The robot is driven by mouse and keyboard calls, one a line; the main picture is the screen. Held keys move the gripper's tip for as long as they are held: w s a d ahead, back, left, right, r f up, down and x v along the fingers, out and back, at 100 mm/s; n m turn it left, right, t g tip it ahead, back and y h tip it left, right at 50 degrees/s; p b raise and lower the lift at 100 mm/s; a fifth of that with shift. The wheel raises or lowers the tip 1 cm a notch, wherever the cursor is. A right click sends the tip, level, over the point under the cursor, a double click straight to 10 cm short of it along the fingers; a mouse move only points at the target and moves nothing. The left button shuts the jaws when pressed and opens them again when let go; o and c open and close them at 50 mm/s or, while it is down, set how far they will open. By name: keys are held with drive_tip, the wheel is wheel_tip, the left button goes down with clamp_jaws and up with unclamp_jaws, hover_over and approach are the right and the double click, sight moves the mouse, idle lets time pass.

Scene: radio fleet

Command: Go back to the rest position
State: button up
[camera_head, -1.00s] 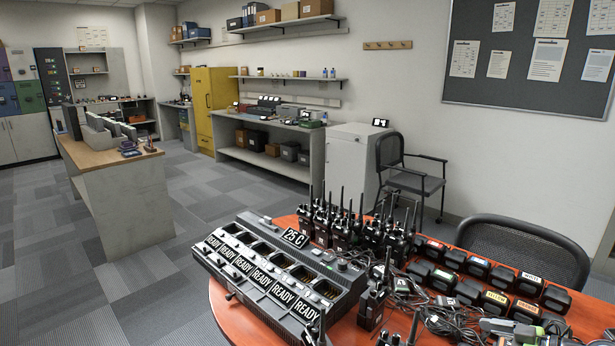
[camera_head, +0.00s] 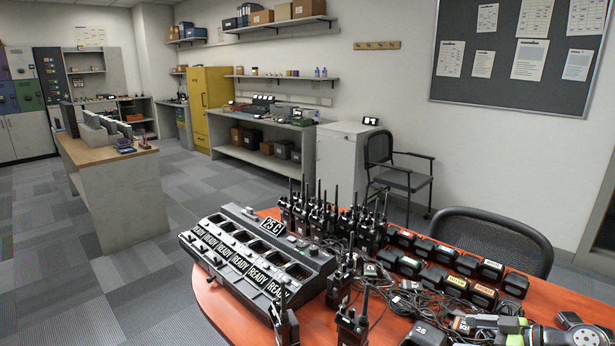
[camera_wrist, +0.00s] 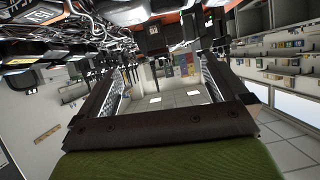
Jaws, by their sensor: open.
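My gripper (camera_wrist: 162,58) shows in the wrist view with its two dark fingers apart and nothing held between them. The wrist view looks upside down, with radios and cables along its top. The fingers are hard to make out there. The orange-red table (camera_head: 212,300) carries a multi-slot charger (camera_head: 310,262) with several READY labels and a 25 C sign.
Several upright radios (camera_head: 320,215) stand behind the charger, and others (camera_head: 340,280) stand in front. Rows of labelled batteries (camera_head: 465,265) lie at the right. A black chair (camera_head: 490,240) stands behind the table. Open carpet (camera_head: 120,280) lies to the left.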

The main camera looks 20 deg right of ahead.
drive_tip(key=w+a+r+g+h+p, duration=0.1)
drive_tip(key=a+r+g+p, duration=0.2)
drive_tip(key=a, duration=0.6)
drive_tip(key=w+a+r+m+g+h+p, duration=0.1)
drive_tip(key=w+a+r+g, duration=0.15)
drive_tip(key=a+r, duration=0.5)
drive_tip(key=w+a+r+g+h+p, duration=0.1)
drive_tip(key=a+r+g+h+p, duration=0.15)
drive_tip(key=a, duration=0.75)
drive_tip(key=s+a+r+m+t+p, duration=0.1)
drive_tip(key=s+a+r, duration=0.2)
drive_tip(key=s, duration=0.3)
drive_tip(key=s+a+r+m+h+p, duration=0.1)
drive_tip(key=s+a+r+m+p, duration=0.1)
drive_tip(key=s, duration=0.4)
drive_tip(key=s+a+r+m+t+h+p, duration=0.1)
drive_tip(key=s+a+r, duration=0.3)
drive_tip(key=s+a, duration=0.1)
drive_tip(key=shift+s+r+m+t+p, duration=0.3)
drive_tip(key=shift+s+p, duration=0.05)
drive_tip(key=shift+s, duration=0.45)
